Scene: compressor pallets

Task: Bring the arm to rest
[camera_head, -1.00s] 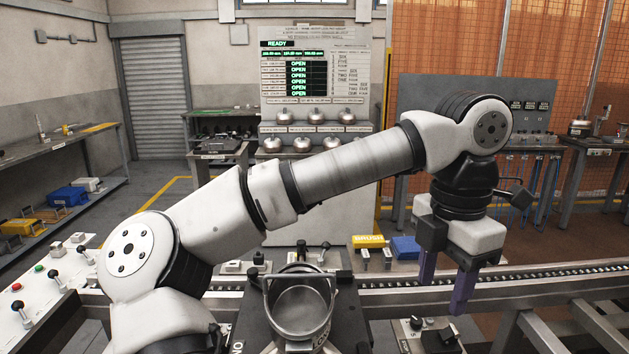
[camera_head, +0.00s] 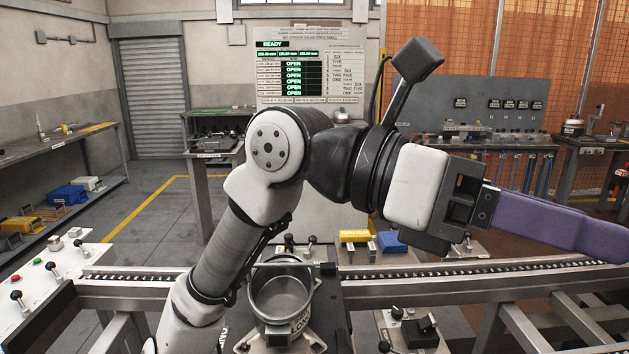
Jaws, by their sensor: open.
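The gripper is open. Below the arm, a grey metal shell (camera_head: 281,292) sits upright in a dark fixture, clear of my gripper.
A roller conveyor (camera_head: 500,272) crosses the view. A control panel (camera_head: 40,275) with levers is at left. A yellow block (camera_head: 354,236) and a blue block (camera_head: 391,242) lie behind the conveyor. A status board (camera_head: 290,75) reads READY. The left floor is open.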

